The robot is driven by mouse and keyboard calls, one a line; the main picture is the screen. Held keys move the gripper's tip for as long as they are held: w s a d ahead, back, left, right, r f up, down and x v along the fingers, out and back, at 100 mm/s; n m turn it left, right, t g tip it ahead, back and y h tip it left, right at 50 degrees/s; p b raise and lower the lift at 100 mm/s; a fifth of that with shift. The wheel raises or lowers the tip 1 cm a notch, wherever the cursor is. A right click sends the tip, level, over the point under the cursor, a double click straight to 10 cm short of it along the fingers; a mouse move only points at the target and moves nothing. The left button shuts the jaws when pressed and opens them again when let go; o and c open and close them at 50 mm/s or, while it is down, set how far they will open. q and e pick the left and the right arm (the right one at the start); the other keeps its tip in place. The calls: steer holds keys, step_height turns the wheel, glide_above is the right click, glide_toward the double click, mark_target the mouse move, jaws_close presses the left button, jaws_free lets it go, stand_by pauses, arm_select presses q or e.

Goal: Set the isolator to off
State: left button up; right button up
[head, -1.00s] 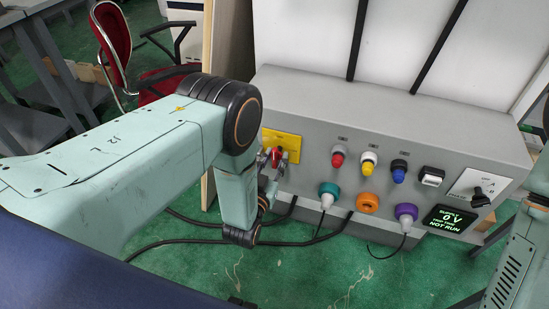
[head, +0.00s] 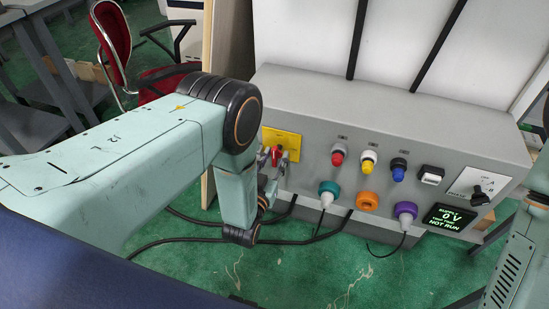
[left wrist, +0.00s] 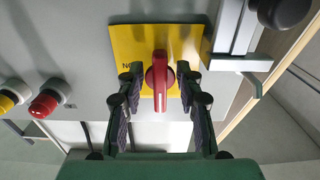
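The isolator is a red rotary handle (head: 277,155) on a yellow plate (head: 291,142) at the left end of the grey panel. In the left wrist view the red handle (left wrist: 160,80) lies along the picture's vertical on the yellow plate (left wrist: 128,44). My left gripper (left wrist: 158,78) is open, with one finger on each side of the handle. Small gaps show between the fingers and the handle. In the head view my left gripper (head: 272,168) is at the handle, partly hidden by my forearm. My right gripper is out of view.
Cables (head: 300,241) hang below. A red chair (head: 115,40) stands behind at left.

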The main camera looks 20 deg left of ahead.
arm_select(q)
steer(key=s, duration=0.7)
steer(key=shift+s, duration=0.2)
steer(key=shift+a, duration=0.1)
steer(key=shift+f, duration=0.1)
